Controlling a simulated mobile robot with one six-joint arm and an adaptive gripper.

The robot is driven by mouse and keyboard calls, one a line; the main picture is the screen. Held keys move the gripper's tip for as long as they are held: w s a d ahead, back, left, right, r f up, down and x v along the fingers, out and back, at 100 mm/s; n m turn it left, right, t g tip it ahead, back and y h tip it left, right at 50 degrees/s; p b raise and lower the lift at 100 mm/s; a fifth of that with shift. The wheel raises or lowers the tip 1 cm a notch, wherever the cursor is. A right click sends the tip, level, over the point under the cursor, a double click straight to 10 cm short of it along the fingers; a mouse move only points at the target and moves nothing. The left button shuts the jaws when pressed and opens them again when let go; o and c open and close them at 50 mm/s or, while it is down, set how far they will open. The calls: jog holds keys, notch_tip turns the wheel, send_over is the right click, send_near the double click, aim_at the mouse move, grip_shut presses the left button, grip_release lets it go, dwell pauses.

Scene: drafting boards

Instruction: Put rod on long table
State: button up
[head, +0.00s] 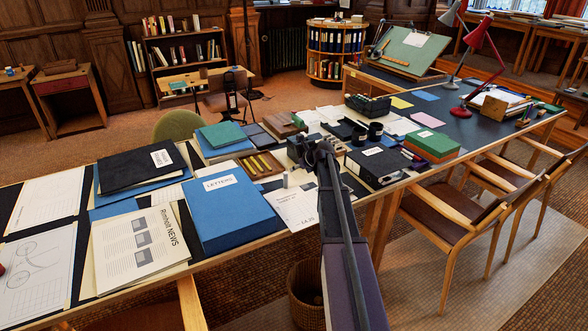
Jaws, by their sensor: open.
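The long table (473,130) runs across the head view from the lower left to the right, its top largely covered with books, papers and boxes. My gripper (324,152) is at the end of my arm, over the middle of the table near its front edge. It looks small and dark against the clutter. It is open, and I see nothing held in it. I cannot make out a rod for certain in this view. My arm hides part of the table's front edge and the floor below it.
A blue letters box (228,208), a black binder (377,165) and a wooden pencil tray (262,166) lie near my gripper. A red lamp (484,62) stands at the right. Wooden chairs (470,200) line the front right. A waste basket (306,290) stands on the floor.

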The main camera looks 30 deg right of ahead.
dwell(0.3)
jog(key=s+a+f+n+g, duration=0.1)
jog(key=s+a+n, duration=0.3)
jog(key=a+n, duration=0.1)
jog(key=s+a+f+n+g, duration=0.1)
jog(key=s+a+n+g, duration=0.1)
jog(key=s+a+n, duration=0.2)
jog(key=s+a+f+n+g, duration=0.1)
jog(key=s+a+n, duration=0.4)
jog(key=a, duration=0.5)
jog(key=shift+a+f+n, duration=0.1)
jog(key=shift+f+n, duration=0.25)
jog(key=shift+n, duration=0.55)
jog(key=s+a+f+n+g+h, duration=0.1)
jog(key=s+a+n+g, duration=0.1)
jog(key=s+a+n, duration=0.4)
jog(key=s+a+n+g, duration=0.2)
jog(key=s+a+n, duration=0.3)
jog(key=s+n, duration=0.7)
jog(key=shift+s+a+f+g+h, duration=0.4)
jog(key=shift+s, duration=0.35)
jog(key=shift+r, duration=0.15)
